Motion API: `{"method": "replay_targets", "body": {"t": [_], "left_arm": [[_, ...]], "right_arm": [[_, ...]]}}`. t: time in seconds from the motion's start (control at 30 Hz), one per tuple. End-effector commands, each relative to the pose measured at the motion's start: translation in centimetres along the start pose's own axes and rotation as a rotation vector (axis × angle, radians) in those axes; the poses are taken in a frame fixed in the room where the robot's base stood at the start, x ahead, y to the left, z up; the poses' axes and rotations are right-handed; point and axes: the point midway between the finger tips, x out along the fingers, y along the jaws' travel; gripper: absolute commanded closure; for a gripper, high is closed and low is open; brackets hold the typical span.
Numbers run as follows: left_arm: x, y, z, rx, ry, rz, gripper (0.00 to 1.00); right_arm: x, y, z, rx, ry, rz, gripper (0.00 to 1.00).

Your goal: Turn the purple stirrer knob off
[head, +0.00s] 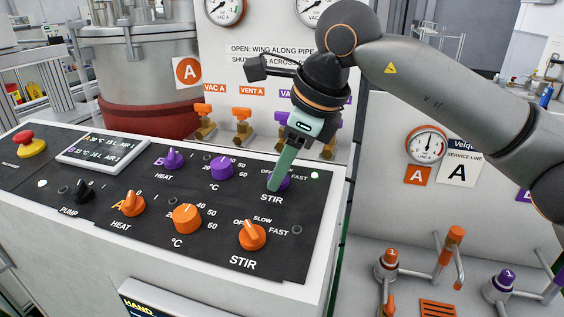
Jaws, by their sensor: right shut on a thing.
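The purple stirrer knob (284,182) sits at the right end of the panel's back row, above the word STIR. Labels beside it read OFF and FAST; its pointer is hidden by my gripper. My right gripper (277,183) comes down from above and is shut on the purple stirrer knob. My left gripper is not in view.
The orange stirrer knob (252,236) stands in front on the same black panel (200,258). The purple temperature knob (221,167) and purple heat knob (174,160) are to the left. Valves with orange handles (242,115) stand behind. A red stop button (30,144) is far left.

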Motion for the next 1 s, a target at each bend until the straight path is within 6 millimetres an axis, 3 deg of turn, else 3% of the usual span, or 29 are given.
{"method": "replay_targets", "body": {"t": [0.2, 0.47, 1.0], "left_arm": [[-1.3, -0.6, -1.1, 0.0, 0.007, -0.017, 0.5], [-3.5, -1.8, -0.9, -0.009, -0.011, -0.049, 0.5], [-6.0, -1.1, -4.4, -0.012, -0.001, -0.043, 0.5]], "right_arm": [[-0.5, -0.2, 0.2, -0.11, -0.001, 0.049, 1.0], [-0.6, -0.4, 0.3, -0.312, -0.002, 0.133, 1.0], [-0.2, -0.5, 0.3, -0.636, -0.002, 0.263, 1.0]]}}
